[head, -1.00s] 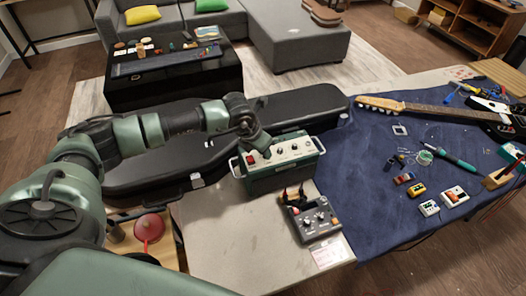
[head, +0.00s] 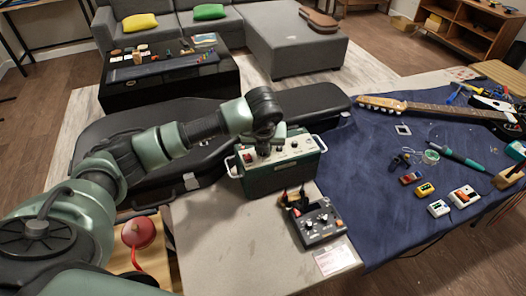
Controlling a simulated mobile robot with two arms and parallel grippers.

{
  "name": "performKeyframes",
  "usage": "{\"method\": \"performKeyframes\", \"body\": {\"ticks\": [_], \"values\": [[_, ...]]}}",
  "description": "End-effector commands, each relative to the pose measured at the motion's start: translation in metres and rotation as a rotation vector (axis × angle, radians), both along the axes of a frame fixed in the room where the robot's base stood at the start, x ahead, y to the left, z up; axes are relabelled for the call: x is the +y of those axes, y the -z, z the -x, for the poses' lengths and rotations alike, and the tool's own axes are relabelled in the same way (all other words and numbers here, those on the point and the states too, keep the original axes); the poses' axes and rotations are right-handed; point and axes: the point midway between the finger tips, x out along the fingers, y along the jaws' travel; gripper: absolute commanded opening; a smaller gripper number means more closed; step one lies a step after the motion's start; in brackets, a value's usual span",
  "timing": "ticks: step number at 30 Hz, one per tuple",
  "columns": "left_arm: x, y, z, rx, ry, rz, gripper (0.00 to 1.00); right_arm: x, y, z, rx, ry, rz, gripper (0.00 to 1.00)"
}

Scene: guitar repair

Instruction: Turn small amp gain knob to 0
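The small amp (head: 283,173) is a green box with a light top panel, standing on the grey table in the head view. Its top carries a red switch (head: 247,157), several knobs and white side handles. My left arm reaches in from the left, and my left gripper (head: 264,150) points down at the amp's panel. The gripper covers the middle-left part of the panel, so the knob under it is hidden. I cannot tell whether its fingers are open or shut, or whether they touch a knob. My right gripper is not in view.
A grey mixer-like box (head: 318,222) stands just in front of the amp, with a paper label (head: 333,258) near it. A black guitar case (head: 190,160) lies behind the amp. A blue mat (head: 385,190) with a guitar (head: 425,108), pedals and tools lies to the right.

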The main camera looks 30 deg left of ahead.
Motion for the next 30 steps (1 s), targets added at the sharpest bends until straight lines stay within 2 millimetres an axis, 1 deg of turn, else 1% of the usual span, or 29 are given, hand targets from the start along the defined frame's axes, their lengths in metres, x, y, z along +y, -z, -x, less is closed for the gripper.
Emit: {"method": "performKeyframes", "body": {"ticks": [5, 18, 19, 20, 21, 30], "values": [[-0.0003, -0.0002, -0.0006, -0.001, -0.032, 0.000, 0.00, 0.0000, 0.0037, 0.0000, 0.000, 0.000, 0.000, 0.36], [-0.0003, -0.0005, -0.0004, 0.000, -0.040, 0.000, 0.00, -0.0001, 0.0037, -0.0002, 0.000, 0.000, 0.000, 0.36], [-0.0003, -0.0005, -0.0004, 0.000, -0.040, 0.000, 0.25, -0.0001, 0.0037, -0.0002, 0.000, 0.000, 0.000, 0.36], [-0.0003, -0.0005, -0.0004, 0.000, -0.040, 0.000, 0.33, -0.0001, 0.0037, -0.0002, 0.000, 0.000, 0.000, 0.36], [-0.0003, -0.0005, -0.0003, 0.000, -0.040, 0.000, 0.39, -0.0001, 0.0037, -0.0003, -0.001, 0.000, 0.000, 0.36], [-0.0004, -0.0009, 0.0000, 0.000, -0.039, 0.000, 0.39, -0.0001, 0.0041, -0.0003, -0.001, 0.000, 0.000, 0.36]]}}
